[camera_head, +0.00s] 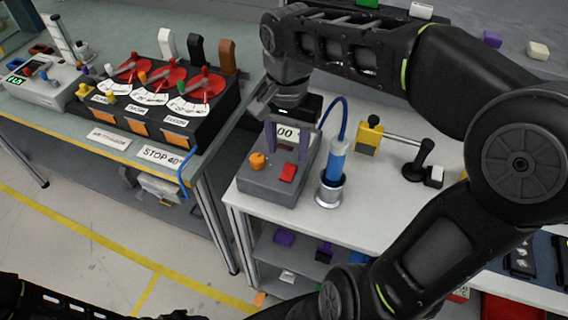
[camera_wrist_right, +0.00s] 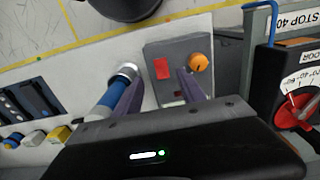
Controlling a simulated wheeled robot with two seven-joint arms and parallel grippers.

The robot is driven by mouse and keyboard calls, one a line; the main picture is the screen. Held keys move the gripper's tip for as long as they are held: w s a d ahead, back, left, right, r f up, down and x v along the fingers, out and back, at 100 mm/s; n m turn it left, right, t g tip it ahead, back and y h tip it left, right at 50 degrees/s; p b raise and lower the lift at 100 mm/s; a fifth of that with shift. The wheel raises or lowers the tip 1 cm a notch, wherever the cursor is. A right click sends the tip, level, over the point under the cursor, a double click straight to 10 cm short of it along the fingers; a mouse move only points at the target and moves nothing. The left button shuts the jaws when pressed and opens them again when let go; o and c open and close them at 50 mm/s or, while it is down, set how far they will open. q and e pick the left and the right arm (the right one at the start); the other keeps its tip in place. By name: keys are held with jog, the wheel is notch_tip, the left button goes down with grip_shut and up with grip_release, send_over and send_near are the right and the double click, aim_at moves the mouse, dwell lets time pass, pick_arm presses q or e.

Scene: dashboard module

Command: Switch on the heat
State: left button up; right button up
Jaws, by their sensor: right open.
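A grey control box (camera_head: 262,184) stands on the white table, with a display reading "00", an orange knob (camera_head: 257,161) and a red switch (camera_head: 288,172). A blue handheld tool (camera_head: 337,160) stands in a silver holder beside it, its blue cable arching up. My right gripper (camera_head: 287,150) is open and empty over the box, its fingers pointing down in front of the display. In the right wrist view the red switch (camera_wrist_right: 161,68) and orange knob (camera_wrist_right: 199,62) lie just beyond the fingertips. Contact cannot be told. My left gripper is not clearly visible.
On the left a green-topped bench carries a black panel (camera_head: 180,125) with red dials and levers, and a grey meter (camera_head: 45,88). A yellow block with a rod (camera_head: 369,137) and a black-handled piece (camera_head: 418,162) lie right of the tool. A gap separates the two tables.

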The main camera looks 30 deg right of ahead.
aim_at(287, 176)
jog(key=shift+f+p, duration=0.3)
jog(key=shift+f, duration=3.7)
jog(key=shift+c, duration=0.6)
grip_shut()
